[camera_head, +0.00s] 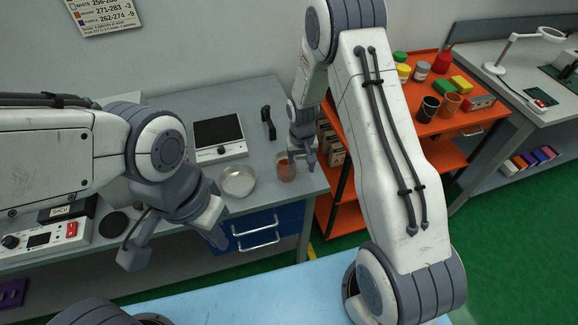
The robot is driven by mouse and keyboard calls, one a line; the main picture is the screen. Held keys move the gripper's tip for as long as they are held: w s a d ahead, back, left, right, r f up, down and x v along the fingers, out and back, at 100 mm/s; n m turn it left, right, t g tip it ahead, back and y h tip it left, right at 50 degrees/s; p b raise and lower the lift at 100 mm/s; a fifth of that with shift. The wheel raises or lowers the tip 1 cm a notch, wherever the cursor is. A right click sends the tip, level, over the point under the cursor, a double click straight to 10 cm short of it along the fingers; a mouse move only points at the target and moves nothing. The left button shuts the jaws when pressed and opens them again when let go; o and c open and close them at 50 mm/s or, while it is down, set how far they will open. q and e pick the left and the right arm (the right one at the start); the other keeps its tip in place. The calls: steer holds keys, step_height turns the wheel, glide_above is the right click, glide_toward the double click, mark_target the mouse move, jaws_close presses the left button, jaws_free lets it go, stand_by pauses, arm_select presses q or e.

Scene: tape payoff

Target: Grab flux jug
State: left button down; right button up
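A small clear jug with reddish-orange liquid (286,171), which looks like the flux jug, stands upright near the right front edge of the grey bench (262,187). My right gripper (302,163) points down right at the jug's right side. Its fingers partly overlap the jug in the picture, and I cannot tell whether they are closed on it. My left gripper (176,247) is open and empty, its fingers wide apart, in front of the bench's front edge.
A round metal bowl (238,181) sits left of the jug. Behind it are a dark-topped device (218,133) and a black upright tool (268,122). A soldering station (40,241) is at left. An orange shelf cart (392,130) with cups stands at right.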

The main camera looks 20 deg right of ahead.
jaws_close()
steer(key=shift+r, duration=0.2)
steer(key=shift+r+b, duration=0.45)
steer(key=shift+r, duration=0.4)
steer(key=shift+r+b, duration=0.3)
steer(key=shift+r, duration=0.65)
steer(key=s+d+r+b, duration=0.2)
steer(key=s+d+r, duration=0.5)
steer(key=d, duration=0.1)
steer(key=shift+s+d, duration=0.25)
steer(key=shift+s, duration=0.15)
stand_by(1.7)
